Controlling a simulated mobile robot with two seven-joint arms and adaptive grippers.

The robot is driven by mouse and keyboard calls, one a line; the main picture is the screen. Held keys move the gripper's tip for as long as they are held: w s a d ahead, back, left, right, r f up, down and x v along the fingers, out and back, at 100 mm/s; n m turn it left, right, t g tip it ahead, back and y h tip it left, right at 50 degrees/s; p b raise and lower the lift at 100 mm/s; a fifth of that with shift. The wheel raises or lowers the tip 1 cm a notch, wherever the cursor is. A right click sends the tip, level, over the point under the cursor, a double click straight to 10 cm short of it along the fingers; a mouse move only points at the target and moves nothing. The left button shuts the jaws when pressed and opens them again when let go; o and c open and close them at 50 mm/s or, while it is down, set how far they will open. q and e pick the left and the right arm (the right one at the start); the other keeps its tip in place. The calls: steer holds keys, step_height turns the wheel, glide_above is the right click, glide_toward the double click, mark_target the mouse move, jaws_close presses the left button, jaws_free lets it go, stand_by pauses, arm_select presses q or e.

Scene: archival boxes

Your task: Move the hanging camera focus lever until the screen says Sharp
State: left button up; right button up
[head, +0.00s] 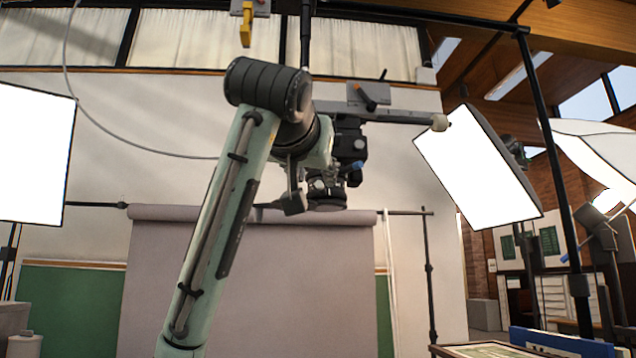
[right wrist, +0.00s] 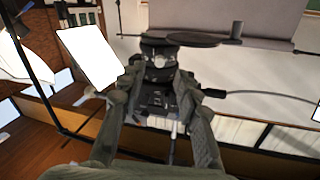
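The dark hanging camera (head: 348,145) points down from a horizontal grey bar at the middle of the head view, with its round lens (head: 326,192) at the bottom. A small blue-tipped part (head: 355,167) sticks out at its right side; I cannot tell for sure that it is the focus lever. My right gripper (head: 306,188) is at the camera's left side, close to the lens. In the right wrist view its fingers (right wrist: 160,88) are spread, with the camera (right wrist: 158,58) between and beyond them. Contact cannot be made out. No readable screen shows. My left gripper is not in view.
The grey bar (head: 395,117) ends in a pale knob at the right. Bright softbox panels (head: 478,165) stand left and right. A grey backdrop roll (head: 250,214) hangs behind. A framed tray (head: 490,350) is at bottom right.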

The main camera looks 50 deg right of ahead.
steer(key=shift+v, duration=1.75)
steer(key=shift+d, duration=0.1)
